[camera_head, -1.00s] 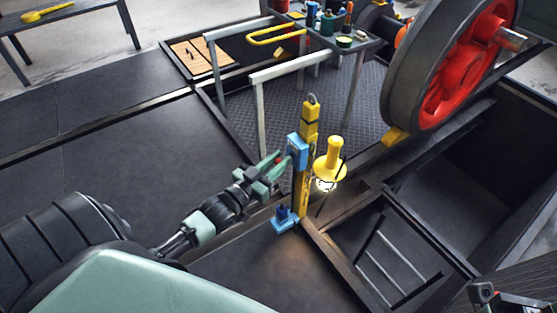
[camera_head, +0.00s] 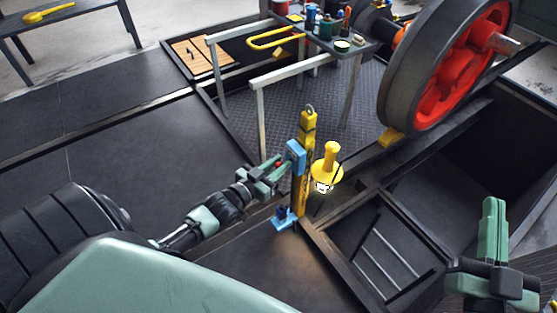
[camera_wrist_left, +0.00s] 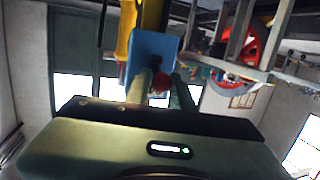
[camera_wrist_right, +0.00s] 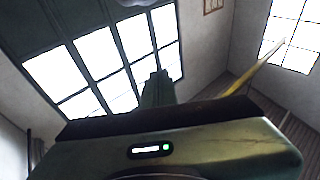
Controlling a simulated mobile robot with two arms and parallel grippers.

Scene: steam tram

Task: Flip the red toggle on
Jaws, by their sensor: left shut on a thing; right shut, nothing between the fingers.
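The red toggle (camera_head: 278,164) is a small red knob on the side of a blue switch box (camera_head: 295,156) fixed to a yellow post (camera_head: 306,130). My left gripper (camera_head: 280,165) is at the left side of the box, with its fingers around the knob and shut on it. In the left wrist view, the red toggle (camera_wrist_left: 161,82) shows between the fingertips, in front of the blue box (camera_wrist_left: 152,52). The toggle's lever is mostly hidden by the fingers. My right gripper (camera_head: 494,205) is shut and empty at the lower right, with its fingers pointing up.
A yellow lamp (camera_head: 330,160) hangs right of the post, its bulb bright. A blue clamp (camera_head: 286,217) is at the post's foot. A large wheel with red spokes (camera_head: 450,70) stands behind at right. An open pit (camera_head: 450,160) lies below it. White railings (camera_head: 275,72) stand behind the post.

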